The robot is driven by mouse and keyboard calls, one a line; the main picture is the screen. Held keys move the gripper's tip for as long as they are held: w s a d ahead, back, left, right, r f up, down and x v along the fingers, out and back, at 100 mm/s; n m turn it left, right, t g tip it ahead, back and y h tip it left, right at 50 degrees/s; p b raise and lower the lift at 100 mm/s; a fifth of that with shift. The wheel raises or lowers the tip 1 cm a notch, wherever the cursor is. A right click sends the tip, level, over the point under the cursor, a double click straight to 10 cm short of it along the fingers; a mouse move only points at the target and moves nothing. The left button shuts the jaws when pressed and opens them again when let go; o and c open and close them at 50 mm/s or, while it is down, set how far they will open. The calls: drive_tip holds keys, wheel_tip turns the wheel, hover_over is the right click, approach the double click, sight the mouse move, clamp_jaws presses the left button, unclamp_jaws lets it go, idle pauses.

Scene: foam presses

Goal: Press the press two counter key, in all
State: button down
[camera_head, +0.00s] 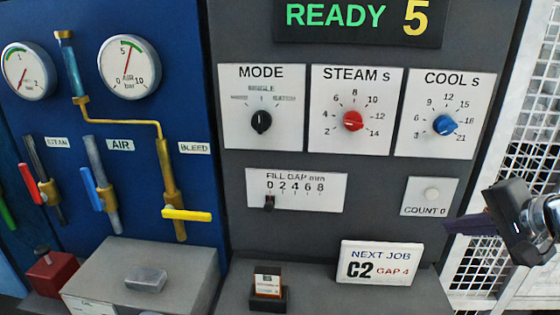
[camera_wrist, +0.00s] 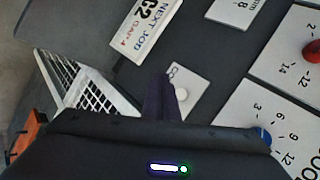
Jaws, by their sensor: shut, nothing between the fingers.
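The counter key is a round white button (camera_head: 431,194) on a white plate marked COUNT 0 (camera_head: 427,210), at the lower right of the grey panel in the head view. The key also shows in the wrist view (camera_wrist: 181,94), just right of the finger tips. My gripper (camera_head: 450,224) comes in from the right edge, its dark fingers shut and empty. The fingertips appear just below and right of the count plate in the head view. I cannot tell how far they stand from the panel. The display above reads READY 5 (camera_head: 362,17).
The MODE (camera_head: 261,122), STEAM (camera_head: 353,120) and COOL (camera_head: 445,124) knobs sit above. A fill gap slider (camera_head: 270,203) is at left. A NEXT JOB C2 GAP 4 card (camera_head: 381,263) stands on the ledge below. White mesh (camera_head: 474,262) is at right.

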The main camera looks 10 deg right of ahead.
drive_tip(key=w+d, duration=0.2)
drive_tip(key=w, duration=0.5)
drive_tip(key=shift+w, duration=0.15)
drive_tip(key=shift+w+d, duration=0.1)
idle(2.0)
drive_tip(key=shift+w+d, duration=0.1)
drive_tip(key=shift+w, duration=0.1)
drive_tip(key=shift+w+d, duration=0.1)
drive_tip(key=shift+w, duration=0.35)
idle(0.9)
drive_tip(key=shift+s, duration=0.2)
drive_tip(key=shift+s+a, duration=0.25)
drive_tip(key=shift+s, duration=0.4)
drive_tip(key=shift+s, duration=0.1)
drive_tip(key=shift+s+a, duration=0.25)
drive_tip(key=shift+s, duration=0.5)
drive_tip(key=shift+s+a, duration=0.2)
drive_tip(key=shift+s, duration=0.6)
drive_tip(key=shift+s+a, duration=0.25)
drive_tip(key=shift+s, duration=0.5)
